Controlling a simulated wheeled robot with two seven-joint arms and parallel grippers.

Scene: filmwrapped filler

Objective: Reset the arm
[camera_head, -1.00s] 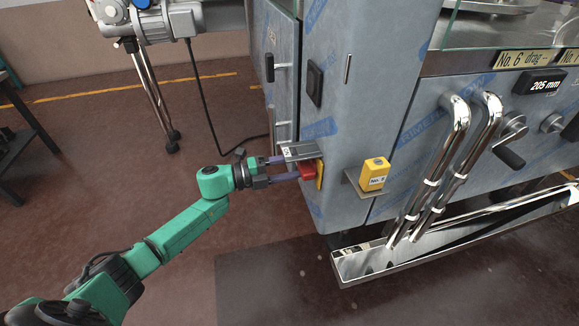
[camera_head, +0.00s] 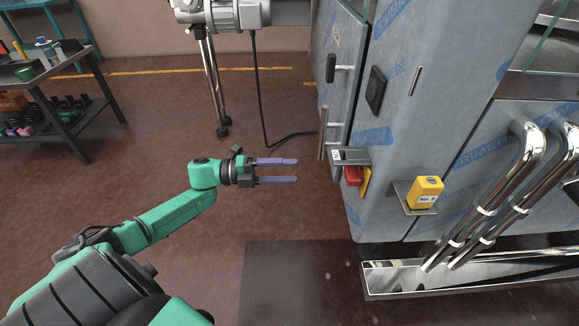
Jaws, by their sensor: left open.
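My left arm (camera_head: 165,215) is green and reaches in from the lower left. Its gripper (camera_head: 292,170) is open and empty, with two purple fingers pointing right. The fingertips are apart from the machine, a short way left of a red part (camera_head: 353,175) with a yellow piece behind it. These sit under a small grey bracket (camera_head: 350,156) on the corner of the blue-filmed machine cabinet (camera_head: 400,130). My right gripper is not in view.
A yellow block (camera_head: 425,191) sits on a small shelf on the machine. Chrome pipes (camera_head: 490,200) rise above a metal trough (camera_head: 400,277). A loaded workbench (camera_head: 60,75) stands at the far left. Brown floor lies clear around my arm.

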